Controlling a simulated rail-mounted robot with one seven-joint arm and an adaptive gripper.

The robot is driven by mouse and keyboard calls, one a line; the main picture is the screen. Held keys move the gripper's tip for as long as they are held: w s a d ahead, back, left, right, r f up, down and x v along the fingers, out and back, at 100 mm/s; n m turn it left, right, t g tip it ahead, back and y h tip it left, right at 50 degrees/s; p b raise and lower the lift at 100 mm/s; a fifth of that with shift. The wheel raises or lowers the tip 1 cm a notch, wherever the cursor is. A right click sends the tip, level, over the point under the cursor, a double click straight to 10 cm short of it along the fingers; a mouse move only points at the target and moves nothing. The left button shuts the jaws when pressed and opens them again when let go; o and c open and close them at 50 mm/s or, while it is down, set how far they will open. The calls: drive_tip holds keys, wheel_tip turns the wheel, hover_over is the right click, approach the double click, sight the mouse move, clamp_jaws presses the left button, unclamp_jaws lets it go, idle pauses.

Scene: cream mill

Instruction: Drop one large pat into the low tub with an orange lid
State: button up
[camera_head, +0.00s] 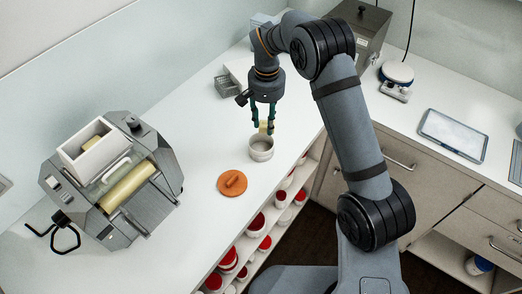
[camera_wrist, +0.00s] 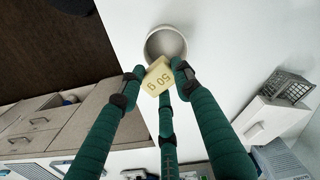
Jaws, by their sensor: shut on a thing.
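A pale yellow pat (camera_wrist: 157,77) marked "50 g" is held between the green fingers of my gripper (camera_wrist: 158,80). In the head view my gripper (camera_head: 264,127) points down, with the pat (camera_head: 265,127) between its fingertips, just above the low tub (camera_head: 261,151). The tub is white, round and open at the top. In the wrist view the tub (camera_wrist: 166,43) is just beyond the pat, which overlaps its rim in the picture. The inside of the tub is partly hidden. The orange lid (camera_head: 232,182) with a bar handle lies on the counter beside the tub.
A grey machine (camera_head: 113,180) with a yellow roller stands at left on the white counter (camera_head: 190,235). A wire basket (camera_head: 228,86) sits behind the gripper. A scale (camera_head: 397,76) and a tablet (camera_head: 453,133) lie at right. Red-lidded tubs (camera_head: 257,222) fill shelves below.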

wheel_tip(320, 180, down, 2)
drive_tip(key=shift+f+b, duration=0.1)
drive_tip(key=shift+b, duration=0.35)
drive_tip(key=o, duration=1.2)
wheel_tip(320, 180, up, 12)
drive_tip(key=shift+r, duration=0.1)
wheel_tip(320, 180, down, 12)
drive_tip(key=shift+d+f, duration=0.1)
drive_tip(key=shift+f, duration=0.15)
wheel_tip(320, 180, up, 6)
drive_tip(key=p, duration=0.4)
drive_tip(key=shift+f, duration=0.1)
